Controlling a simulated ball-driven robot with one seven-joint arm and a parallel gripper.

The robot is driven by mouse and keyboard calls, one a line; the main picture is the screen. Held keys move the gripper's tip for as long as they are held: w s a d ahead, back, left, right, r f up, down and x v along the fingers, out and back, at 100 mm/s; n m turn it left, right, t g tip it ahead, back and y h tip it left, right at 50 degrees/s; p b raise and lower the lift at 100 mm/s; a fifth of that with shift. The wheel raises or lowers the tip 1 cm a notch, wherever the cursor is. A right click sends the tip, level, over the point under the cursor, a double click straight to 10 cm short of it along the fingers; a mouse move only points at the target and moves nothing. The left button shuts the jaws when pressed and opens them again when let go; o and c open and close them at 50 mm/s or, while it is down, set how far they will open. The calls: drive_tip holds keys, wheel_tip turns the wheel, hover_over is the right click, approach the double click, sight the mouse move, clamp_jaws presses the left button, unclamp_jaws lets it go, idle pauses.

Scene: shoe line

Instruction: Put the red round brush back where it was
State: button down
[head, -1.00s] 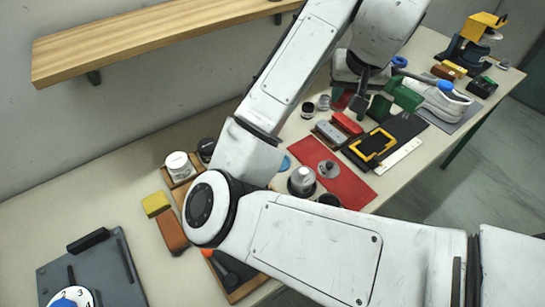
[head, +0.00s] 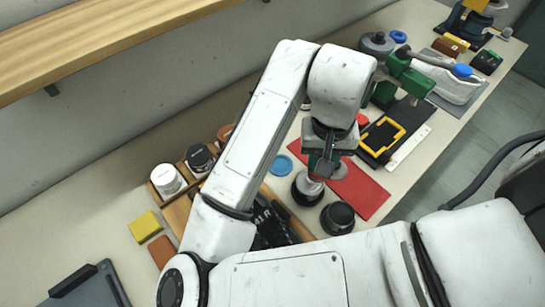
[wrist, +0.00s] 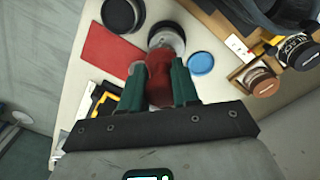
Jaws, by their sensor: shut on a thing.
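My gripper (wrist: 158,88) is shut on the red round brush (wrist: 158,72), with a green finger on either side of its red body. In the head view my gripper (head: 322,165) points down at the left end of the red mat (head: 357,188), and a little red of the brush (head: 316,177) shows below it. The brush is over a round dark tin (head: 307,188) with a pale top, which also shows in the wrist view (wrist: 166,38). I cannot tell whether the brush touches the tin.
Close by are a metal disc (wrist: 135,68), a black round tin (head: 338,217) and a blue disc (head: 281,165). Jars with white (head: 167,180) and black (head: 199,158) lids stand left. A yellow-framed piece (head: 378,140) and a grey shoe (head: 450,83) lie farther right.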

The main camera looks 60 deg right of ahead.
drive_tip(key=shift+w+a+f, duration=0.1)
drive_tip(key=shift+a+f, duration=0.2)
drive_tip(key=shift+a, duration=0.25)
drive_tip(key=w+d+f, duration=0.2)
drive_tip(key=w+f, duration=0.2)
drive_tip(key=w+d+f+b, duration=0.1)
drive_tip(key=w+d+f, duration=0.1)
drive_tip(key=w+f, duration=0.1)
drive_tip(key=w+d+f+b, duration=0.1)
drive_tip(key=w+d+f, duration=0.1)
drive_tip(key=w+f, duration=0.2)
drive_tip(key=shift+w+d+f, duration=0.1)
drive_tip(key=shift+w+f, duration=0.2)
drive_tip(key=shift+w, duration=0.35)
drive_tip(key=shift+f, duration=0.7)
drive_tip(key=shift+f, duration=0.1)
drive_tip(key=c, duration=0.8)
unclamp_jaws()
drive_tip(key=shift+c, duration=0.2)
